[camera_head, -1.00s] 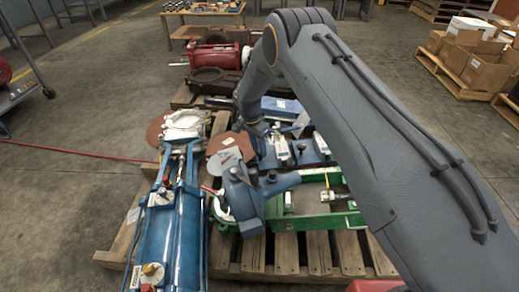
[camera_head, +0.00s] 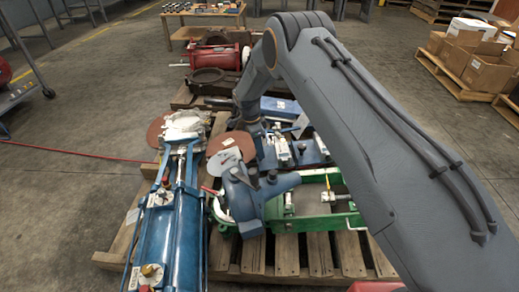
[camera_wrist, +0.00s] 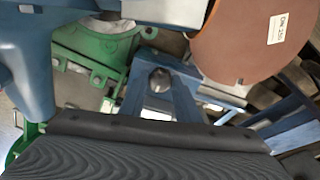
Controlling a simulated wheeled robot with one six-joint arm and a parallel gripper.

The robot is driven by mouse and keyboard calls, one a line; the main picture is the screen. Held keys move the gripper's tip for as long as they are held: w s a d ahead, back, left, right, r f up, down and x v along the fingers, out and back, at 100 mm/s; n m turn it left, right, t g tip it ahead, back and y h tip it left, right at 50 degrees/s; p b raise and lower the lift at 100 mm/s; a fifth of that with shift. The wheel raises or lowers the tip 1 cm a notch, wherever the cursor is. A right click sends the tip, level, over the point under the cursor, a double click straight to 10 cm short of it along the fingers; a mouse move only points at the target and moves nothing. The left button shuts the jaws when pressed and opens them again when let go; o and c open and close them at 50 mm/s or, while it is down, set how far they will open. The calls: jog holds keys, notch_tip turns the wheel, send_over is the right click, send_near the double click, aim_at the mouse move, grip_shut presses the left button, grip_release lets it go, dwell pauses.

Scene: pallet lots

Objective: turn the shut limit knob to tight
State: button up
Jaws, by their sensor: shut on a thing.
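A round grey knob (camera_wrist: 160,79) shows near the middle of the wrist view, between two dark blue bars; I cannot read any marking on it. My gripper (camera_head: 262,177) is low over the pallet, at the blue-grey body (camera_head: 243,205) beside the green frame. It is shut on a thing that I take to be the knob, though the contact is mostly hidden. A brown disc (camera_head: 234,145) with a white label is just left of my wrist, and it also shows at upper right in the wrist view (camera_wrist: 240,40).
A long blue cylinder (camera_head: 165,230) with yellow and red fittings lies at left. The green frame (camera_head: 345,222) is at right. All sit close together on a wooden pallet (camera_head: 317,255). Boxes (camera_head: 485,70) stand far right.

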jog(key=o, duration=1)
jog(key=shift+o, duration=0.2)
jog(key=shift+s+a+r+p, duration=0.1)
jog(key=shift+a+r+p, duration=0.15)
jog(key=shift+r, duration=1.05)
jog(key=shift+a+r+p, duration=0.2)
jog(key=shift+r+p, duration=0.1)
jog(key=shift+r, duration=0.95)
jog(key=shift+s+a+r+p, duration=0.1)
jog(key=shift+a+r+p, duration=0.15)
jog(key=shift+r, duration=1.05)
jog(key=shift+w, duration=0.1)
